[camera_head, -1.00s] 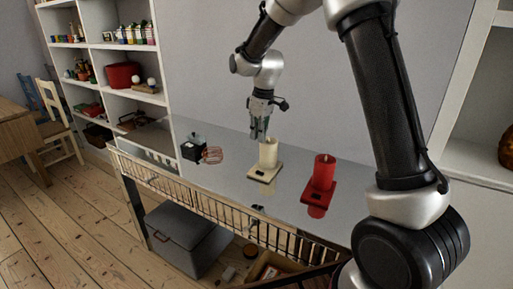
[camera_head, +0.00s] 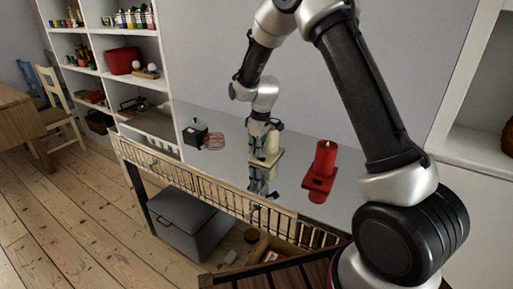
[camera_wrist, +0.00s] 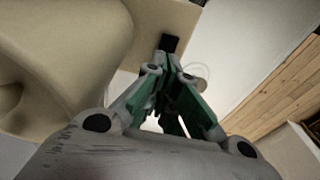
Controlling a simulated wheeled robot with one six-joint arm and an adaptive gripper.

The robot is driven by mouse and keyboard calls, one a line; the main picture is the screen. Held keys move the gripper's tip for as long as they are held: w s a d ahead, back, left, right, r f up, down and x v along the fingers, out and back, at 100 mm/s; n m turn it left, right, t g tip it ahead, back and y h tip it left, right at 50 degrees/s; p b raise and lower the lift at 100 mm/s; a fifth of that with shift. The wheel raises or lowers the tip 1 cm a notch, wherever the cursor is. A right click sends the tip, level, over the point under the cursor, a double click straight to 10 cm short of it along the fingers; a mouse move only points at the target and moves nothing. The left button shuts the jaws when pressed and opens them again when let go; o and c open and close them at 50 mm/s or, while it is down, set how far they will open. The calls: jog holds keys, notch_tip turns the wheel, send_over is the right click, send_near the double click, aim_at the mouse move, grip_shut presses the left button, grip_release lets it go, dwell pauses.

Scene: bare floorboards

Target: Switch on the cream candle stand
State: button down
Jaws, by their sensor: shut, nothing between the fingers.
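The cream candle stand is a pale candle on a flat cream base, standing on the shiny table. In the head view, its candle (camera_head: 272,145) is partly hidden behind my gripper (camera_head: 257,162), which is low at the stand's front left. In the wrist view, the candle (camera_wrist: 50,55) fills the left side, and the base (camera_wrist: 160,18) carries a small black switch (camera_wrist: 169,42). The closed, empty fingertips of my gripper (camera_wrist: 168,58) are right at this switch. I cannot tell whether they touch it. No flame or glow shows, but the candle top is mostly hidden.
A red candle stand (camera_head: 325,160) is to the right on the same table (camera_head: 225,168). A dark box with a clear top (camera_head: 195,137) and a copper-coloured wire object (camera_head: 213,142) are to the left. Shelves (camera_head: 125,80) stand at the back left.

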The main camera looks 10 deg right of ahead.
jog(key=shift+a+f, duration=0.1)
jog(key=shift+f, duration=0.25)
jog(key=shift+r, duration=0.1)
jog(key=shift+w+r, duration=0.1)
jog(key=shift+r, duration=0.65)
notch_tip(320, 180, up, 14)
jog(key=w+a, duration=0.1)
dwell(0.3)
jog(key=shift+a+f, duration=0.1)
